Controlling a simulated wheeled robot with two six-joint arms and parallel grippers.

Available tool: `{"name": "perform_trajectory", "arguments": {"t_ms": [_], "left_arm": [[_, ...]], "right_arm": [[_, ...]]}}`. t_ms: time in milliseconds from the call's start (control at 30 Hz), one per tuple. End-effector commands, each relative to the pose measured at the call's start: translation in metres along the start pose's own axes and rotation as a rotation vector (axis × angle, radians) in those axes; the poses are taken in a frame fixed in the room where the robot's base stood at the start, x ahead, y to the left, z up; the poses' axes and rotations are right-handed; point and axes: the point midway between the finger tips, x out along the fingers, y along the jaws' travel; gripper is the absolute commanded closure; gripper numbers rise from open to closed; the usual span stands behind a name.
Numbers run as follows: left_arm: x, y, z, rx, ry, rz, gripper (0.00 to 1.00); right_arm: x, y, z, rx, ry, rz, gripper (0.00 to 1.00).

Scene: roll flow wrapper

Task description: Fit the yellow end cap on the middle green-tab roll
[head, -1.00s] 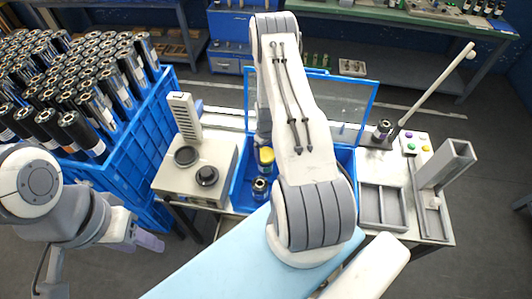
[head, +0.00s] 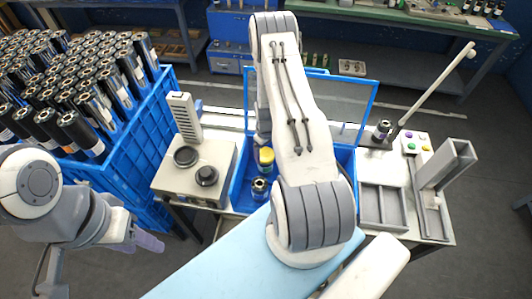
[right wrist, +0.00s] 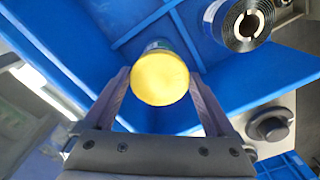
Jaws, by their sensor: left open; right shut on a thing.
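The yellow end cap (right wrist: 160,78) faces the right wrist camera between the fingers of my right gripper (right wrist: 159,75), which is shut on it. Behind the cap a bit of a roll's side with a blue-green band (right wrist: 156,46) shows; I cannot tell how far the cap is seated. An uncapped roll (head: 260,187) stands nearer, also seen in the right wrist view (right wrist: 238,22). My left gripper (head: 150,242) is open and empty at lower left.
A blue crate (head: 128,140) full of rolls is further left. A bench with a divided tray (head: 383,207) and a slanted rod (head: 436,85) is at right.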

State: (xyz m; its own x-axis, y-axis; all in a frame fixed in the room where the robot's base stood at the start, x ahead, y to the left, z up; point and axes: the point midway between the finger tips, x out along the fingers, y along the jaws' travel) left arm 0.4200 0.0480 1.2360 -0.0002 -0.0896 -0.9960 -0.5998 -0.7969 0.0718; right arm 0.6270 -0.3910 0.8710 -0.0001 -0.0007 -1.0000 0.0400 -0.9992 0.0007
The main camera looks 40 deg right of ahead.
Motion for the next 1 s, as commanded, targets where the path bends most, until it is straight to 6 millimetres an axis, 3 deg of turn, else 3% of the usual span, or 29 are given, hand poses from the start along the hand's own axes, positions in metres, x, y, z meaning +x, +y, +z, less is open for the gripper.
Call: {"name": "perform_trajectory", "arguments": {"t_ms": [533, 567, 600, 833, 1000], "left_arm": [[0.011, -0.001, 0.001, 0.0, 0.0, 0.0, 0.5], [0.01, -0.001, 0.001, 0.0, 0.0, 0.0, 0.5], [0.01, -0.001, 0.001, 0.0, 0.0, 0.0, 0.5], [0.009, -0.001, 0.001, -0.003, 0.0, 0.0, 0.5], [0.0, 0.0, 0.0, -0.002, 0.0, 0.0, 0.5]], "right_arm": [[0.012, 0.0, 0.0, 0.0, 0.0, 0.0, 0.61], [0.012, 0.0, 0.0, 0.0, 0.0, 0.0, 0.06], [0.011, 0.0, 0.0, 0.0, 0.0, 0.0, 0.0], [0.01, 0.0, 0.0, 0.0, 0.0, 0.0, 0.0], [-0.002, 0.0, 0.0, 0.0, 0.0, 0.0, 0.0]]}}
